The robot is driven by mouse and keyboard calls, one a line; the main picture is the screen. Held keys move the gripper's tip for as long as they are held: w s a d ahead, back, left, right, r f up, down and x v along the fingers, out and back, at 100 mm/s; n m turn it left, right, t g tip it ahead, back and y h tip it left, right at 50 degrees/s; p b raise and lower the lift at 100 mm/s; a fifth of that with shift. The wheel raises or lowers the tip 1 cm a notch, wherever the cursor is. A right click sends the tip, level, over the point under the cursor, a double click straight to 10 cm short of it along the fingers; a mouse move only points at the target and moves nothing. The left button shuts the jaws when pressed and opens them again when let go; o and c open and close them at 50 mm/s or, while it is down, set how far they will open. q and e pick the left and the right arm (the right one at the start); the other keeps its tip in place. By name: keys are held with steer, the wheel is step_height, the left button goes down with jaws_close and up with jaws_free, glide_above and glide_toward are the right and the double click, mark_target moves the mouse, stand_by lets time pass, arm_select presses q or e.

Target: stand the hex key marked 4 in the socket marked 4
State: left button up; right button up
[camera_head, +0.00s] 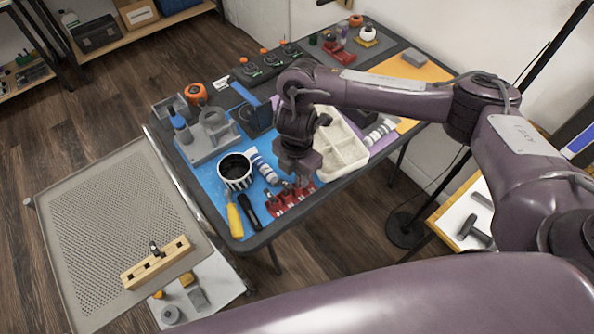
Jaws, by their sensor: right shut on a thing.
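My right gripper (302,178) reaches in from the right and points down over the near edge of the dark table. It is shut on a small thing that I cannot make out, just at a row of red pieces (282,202). A light wooden block (130,278) with dark openings in its top lies on the perforated panel at the lower left. I cannot read any mark 4 on a key or a socket. My left gripper is not in view.
A striped cup (235,171), a yellow-handled tool (234,220) and a black-handled tool (249,211) are left of the right gripper. The perforated panel (95,215) is mostly bare.

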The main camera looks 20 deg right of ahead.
steer(key=shift+f+b, duration=0.4)
steer(key=shift+f, duration=0.3)
steer(key=shift+f, duration=0.45)
stand_by(0.4)
steer(key=o, duration=1.2)
steer(key=shift+r, duration=0.15)
steer(key=shift+r+p, duration=3.25)
steer(key=shift+r, duration=0.15)
steer(key=shift+a, duration=0.1)
